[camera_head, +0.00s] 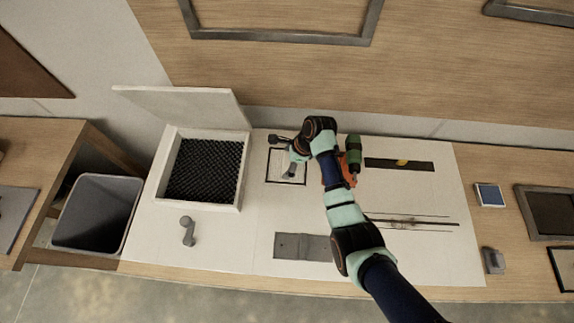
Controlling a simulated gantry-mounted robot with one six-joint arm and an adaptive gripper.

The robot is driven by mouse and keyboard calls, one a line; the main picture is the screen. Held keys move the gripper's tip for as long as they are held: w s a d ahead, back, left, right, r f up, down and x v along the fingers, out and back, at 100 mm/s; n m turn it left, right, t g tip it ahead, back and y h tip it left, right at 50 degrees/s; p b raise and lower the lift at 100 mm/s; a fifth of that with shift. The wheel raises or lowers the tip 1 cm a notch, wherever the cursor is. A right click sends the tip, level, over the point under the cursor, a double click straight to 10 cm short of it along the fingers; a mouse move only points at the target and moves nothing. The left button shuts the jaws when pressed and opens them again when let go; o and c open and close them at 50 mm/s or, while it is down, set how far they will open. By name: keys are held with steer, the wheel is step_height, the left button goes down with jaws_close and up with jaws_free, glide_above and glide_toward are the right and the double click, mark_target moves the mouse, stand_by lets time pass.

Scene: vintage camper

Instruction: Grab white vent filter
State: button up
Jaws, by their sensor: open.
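A white square panel with a black border (274,170) lies flat on the white worktop sheet, left of my arm. It may be the white vent filter, but I cannot tell for sure. My gripper (286,160) is open over this panel and hides part of its middle and upper right. I cannot tell whether the fingers touch it. To the left stands a white vent box (242,185) with its white lid (185,105) raised. A black mesh (204,171) lies inside the box.
A green and orange drill-like tool (353,152) is close beside my arm. A grey crank handle (187,231), a grey plate (302,247), a black strip with yellow (399,163) and thin rods (412,223) lie around. A grey bin (98,213) is at left.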

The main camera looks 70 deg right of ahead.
mark_target(287, 162)
steer(key=shift+w+f, duration=0.1)
steer(key=c, duration=1)
steer(key=shift+o, duration=0.2)
step_height(287, 162, up, 20)
steer(key=p, duration=0.4)
